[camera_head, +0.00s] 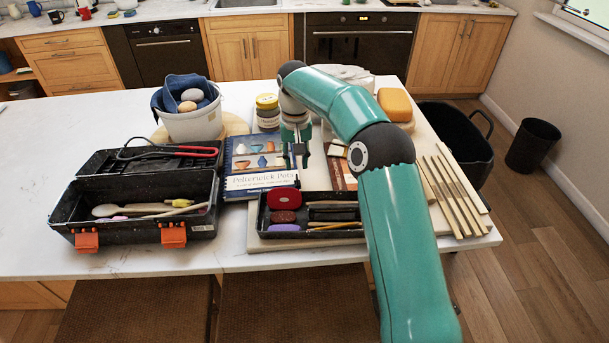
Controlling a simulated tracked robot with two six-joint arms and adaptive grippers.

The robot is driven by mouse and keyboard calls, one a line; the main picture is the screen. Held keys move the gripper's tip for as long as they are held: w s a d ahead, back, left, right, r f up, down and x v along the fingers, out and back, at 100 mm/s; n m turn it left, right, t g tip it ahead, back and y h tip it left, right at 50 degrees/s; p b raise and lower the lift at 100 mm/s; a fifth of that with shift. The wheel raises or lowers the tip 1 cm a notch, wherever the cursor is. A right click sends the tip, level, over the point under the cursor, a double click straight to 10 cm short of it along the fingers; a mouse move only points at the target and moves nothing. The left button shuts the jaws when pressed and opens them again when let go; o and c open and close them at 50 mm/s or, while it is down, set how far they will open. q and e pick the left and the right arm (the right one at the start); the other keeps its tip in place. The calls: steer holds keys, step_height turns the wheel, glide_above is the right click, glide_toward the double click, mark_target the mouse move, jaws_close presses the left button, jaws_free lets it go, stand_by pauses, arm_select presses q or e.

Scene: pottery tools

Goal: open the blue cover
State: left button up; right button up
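The blue cover belongs to a book (245,183) with pictures of pots and a white title band. It lies shut on the table between the black toolbox and the board on the right. My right gripper (298,162) points down at the book's right edge, close above or touching it; I cannot tell which. Its fingers are small and dark here, so whether they are open or shut is unclear. My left gripper is not in view.
An open black toolbox (62,210) stands left of the book. A black tray (262,225) of small tools lies in front. A white bucket (190,128) and a jar (267,112) stand behind. Wooden strips (455,197) lie at right. The table's front left is clear.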

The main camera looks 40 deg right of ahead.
mark_target(296, 170)
step_height(296, 170, down, 2)
steer(key=shift+w+f+b, duration=0.1)
steer(key=shift+f+b, duration=0.1)
steer(key=shift+b, duration=0.25)
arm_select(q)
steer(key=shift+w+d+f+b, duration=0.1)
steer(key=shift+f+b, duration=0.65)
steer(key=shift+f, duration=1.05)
arm_select(e)
steer(key=shift+f, duration=0.7)
jaws_close()
